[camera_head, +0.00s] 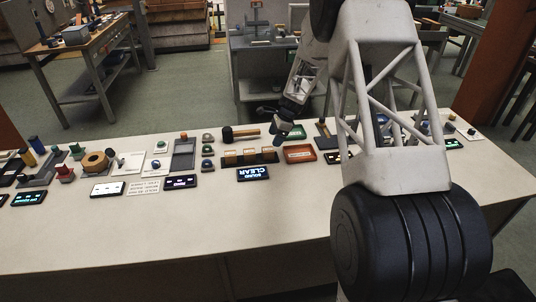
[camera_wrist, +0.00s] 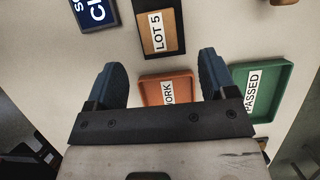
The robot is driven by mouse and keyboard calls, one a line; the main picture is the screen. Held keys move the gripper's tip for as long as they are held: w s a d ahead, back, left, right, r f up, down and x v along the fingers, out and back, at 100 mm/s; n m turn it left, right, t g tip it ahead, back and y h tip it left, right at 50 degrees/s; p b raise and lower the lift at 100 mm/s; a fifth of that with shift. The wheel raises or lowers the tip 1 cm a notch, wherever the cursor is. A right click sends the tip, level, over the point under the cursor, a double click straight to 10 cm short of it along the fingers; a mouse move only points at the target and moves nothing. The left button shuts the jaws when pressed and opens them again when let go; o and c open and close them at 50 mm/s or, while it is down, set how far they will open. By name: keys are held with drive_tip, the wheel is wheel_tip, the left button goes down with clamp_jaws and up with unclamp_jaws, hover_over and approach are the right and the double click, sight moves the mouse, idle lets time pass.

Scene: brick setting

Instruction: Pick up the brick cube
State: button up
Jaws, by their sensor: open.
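My gripper (camera_head: 286,129) is above the far middle of the table in the head view, pointing down beside the orange tray. In the wrist view my gripper (camera_wrist: 162,80) has its two blue-grey fingers wide apart, with nothing between them but the table and part of the orange tray below. Several small tan blocks (camera_head: 249,154) sit in a row on a dark rack, left of the orange tray in the head view. I cannot tell whether one of them is the brick cube; no block is clearly marked as such in either view.
The orange tray (camera_head: 299,153) also shows in the wrist view (camera_wrist: 152,93), next to a green tray (camera_wrist: 270,78) labelled PASSED. A LOT 5 plate (camera_wrist: 146,17) lies nearby. A CLEAR sign (camera_head: 253,173) lies before the rack. The table's near strip (camera_head: 200,230) is bare.

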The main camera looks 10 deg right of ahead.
sight(268, 149)
drive_tip(key=shift+f, duration=0.1)
drive_tip(key=shift+x, duration=1.2)
drive_tip(key=shift+a+f, duration=0.1)
drive_tip(key=shift+x, duration=2.5)
drive_tip(key=shift+s, duration=0.1)
drive_tip(key=shift+c, duration=0.2)
drive_tip(key=c, duration=1)
drive_tip(key=shift+r, duration=0.2)
